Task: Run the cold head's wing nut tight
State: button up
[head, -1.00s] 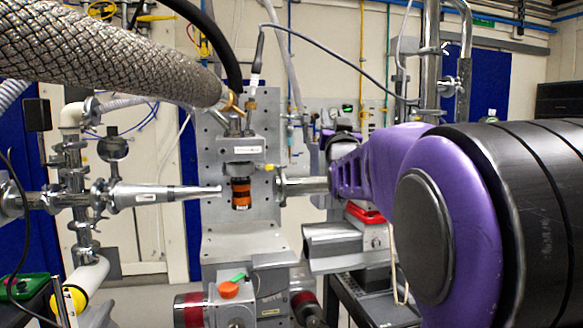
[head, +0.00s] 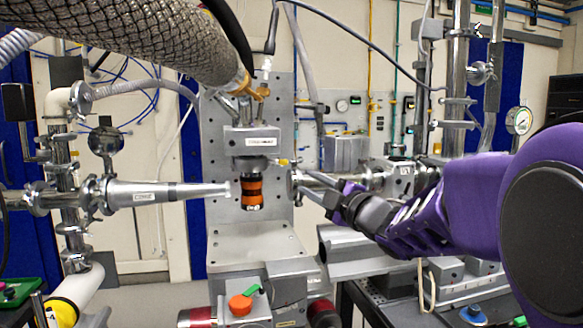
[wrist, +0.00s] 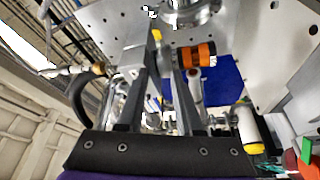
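The cold head (head: 252,140) is a grey labelled block on an upright perforated plate. Below it is a clamp (head: 250,162) above a black and orange cylinder (head: 251,190). A small yellow wing nut (head: 284,161) sticks out at the clamp's right side. My gripper (head: 303,178) is just right of the wing nut, its two fingers pointing left with a gap between them. In the wrist view, the wing nut (wrist: 156,35) shows beyond the fingertips, roughly in line with the gap. The fingers look open and empty; contact with the nut cannot be seen.
A tapered metal nozzle (head: 165,192) points at the cylinder from the left. A thick braided hose (head: 150,40) hangs over the upper left. A grey bench block (head: 350,248) lies below my gripper. A steel pipe (head: 375,178) runs behind it.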

aim_at(276, 164)
jog(key=x, duration=1.2)
jog(key=shift+w+p, duration=0.2)
jog(key=shift+p, duration=0.2)
jog(key=shift+a, duration=0.1)
grip_shut()
